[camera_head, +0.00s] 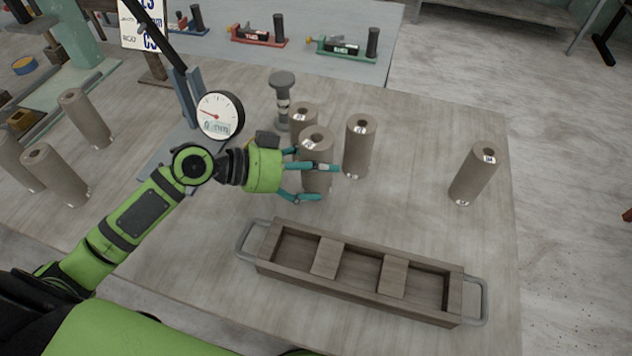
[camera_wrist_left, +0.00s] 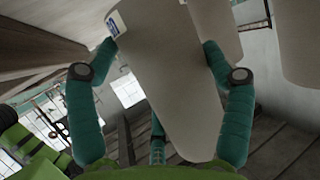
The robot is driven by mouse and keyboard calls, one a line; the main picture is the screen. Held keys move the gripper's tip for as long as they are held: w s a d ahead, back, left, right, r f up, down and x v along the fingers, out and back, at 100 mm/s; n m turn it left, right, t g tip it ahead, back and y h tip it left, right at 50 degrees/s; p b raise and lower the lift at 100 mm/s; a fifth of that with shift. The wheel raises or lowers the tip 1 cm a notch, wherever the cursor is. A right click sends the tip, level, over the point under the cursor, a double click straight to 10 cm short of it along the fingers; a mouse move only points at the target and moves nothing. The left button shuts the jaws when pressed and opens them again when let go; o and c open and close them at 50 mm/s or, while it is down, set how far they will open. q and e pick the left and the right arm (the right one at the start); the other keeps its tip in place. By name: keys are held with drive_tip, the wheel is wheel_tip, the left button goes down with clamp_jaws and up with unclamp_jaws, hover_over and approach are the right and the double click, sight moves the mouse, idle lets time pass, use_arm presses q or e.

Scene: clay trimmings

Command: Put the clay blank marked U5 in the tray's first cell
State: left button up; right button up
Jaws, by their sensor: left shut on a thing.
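My left gripper (camera_head: 318,176) is shut on a grey-brown clay blank (camera_head: 315,146), an upright cylinder with a small hole and a label on top. I cannot read the label or tell whether its base touches the table. In the left wrist view the fingers close around this blank (camera_wrist_left: 165,85) from both sides. Other blanks stand close by: one behind it (camera_head: 302,113), one to its right (camera_head: 361,145), and one far right (camera_head: 474,174). The wooden tray (camera_head: 360,311) lies in front, with three cells, all empty. My right gripper is not in view.
A dial gauge (camera_head: 219,115) on a stand is behind my left wrist, with a dark-capped post (camera_head: 282,100) near the held blank. Several blanks (camera_head: 86,119) stand at left. Coloured fixtures (camera_head: 258,36) sit at the back. The table is clear between tray and far-right blank.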

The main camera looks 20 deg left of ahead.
sight(305, 184)
use_arm(q)
drive_tip(key=shift+f, duration=1.7)
drive_tip(key=shift+f, duration=0.1)
drive_tip(key=shift+f, duration=0.1)
drive_tip(key=o, duration=1.4)
